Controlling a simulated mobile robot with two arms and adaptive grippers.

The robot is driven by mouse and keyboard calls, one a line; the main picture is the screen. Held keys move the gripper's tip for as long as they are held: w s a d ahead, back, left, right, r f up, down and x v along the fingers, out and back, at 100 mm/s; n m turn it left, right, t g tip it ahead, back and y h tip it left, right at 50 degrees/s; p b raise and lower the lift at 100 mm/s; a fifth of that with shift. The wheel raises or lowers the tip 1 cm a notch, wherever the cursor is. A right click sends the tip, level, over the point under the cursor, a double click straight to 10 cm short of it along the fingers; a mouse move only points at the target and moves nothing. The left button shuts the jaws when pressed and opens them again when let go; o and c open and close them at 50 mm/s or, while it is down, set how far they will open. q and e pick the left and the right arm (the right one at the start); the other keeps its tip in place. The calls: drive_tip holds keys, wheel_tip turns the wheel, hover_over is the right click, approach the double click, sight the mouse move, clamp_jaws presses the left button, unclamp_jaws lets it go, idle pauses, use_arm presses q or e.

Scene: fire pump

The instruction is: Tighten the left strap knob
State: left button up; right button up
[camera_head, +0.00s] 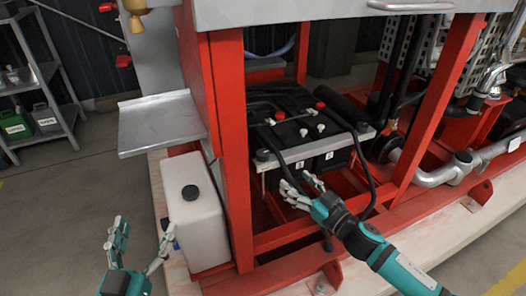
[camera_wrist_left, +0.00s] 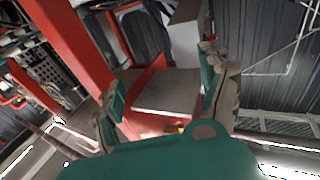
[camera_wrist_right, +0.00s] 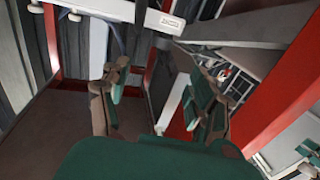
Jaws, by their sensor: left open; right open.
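The left strap knob (camera_head: 262,154) is a small dark knob at the left end of the grey strap bar (camera_head: 313,149) across the front of the black batteries (camera_head: 296,112). My right gripper (camera_head: 303,186) is open and empty, below and right of the knob, in front of the batteries and apart from the knob. The strap bar (camera_wrist_right: 108,9) seems to cross the top of the right wrist view; I cannot pick out the knob there. My left gripper (camera_head: 140,243) is open and empty at the lower left, left of the white tank.
A red frame post (camera_head: 232,150) stands just left of the knob. The white tank (camera_head: 196,220) with a black cap and a grey shelf plate (camera_head: 160,122) lie further left. A black hose (camera_head: 364,172) hangs right of the right gripper.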

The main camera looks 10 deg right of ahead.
sight(267, 157)
drive_tip(key=b+x, duration=0.2)
drive_tip(key=x, duration=1.3)
drive_tip(key=shift+b, duration=0.4)
use_arm(q)
drive_tip(key=s+r+t+h, duration=0.1)
drive_tip(key=s+r+t, duration=0.1)
drive_tip(key=r+t, duration=0.2)
drive_tip(key=s+r+t+h, duration=0.2)
drive_tip(key=s+r+t, duration=0.1)
drive_tip(key=r, duration=0.4)
drive_tip(key=shift+s+t, duration=0.25)
drive_tip(key=shift+t, duration=0.35)
use_arm(e)
drive_tip(key=shift+w+a, duration=0.15)
drive_tip(key=shift+w, duration=0.2)
use_arm(q)
drive_tip(key=shift+d+r, duration=0.1)
use_arm(e)
drive_tip(key=c, duration=1.2)
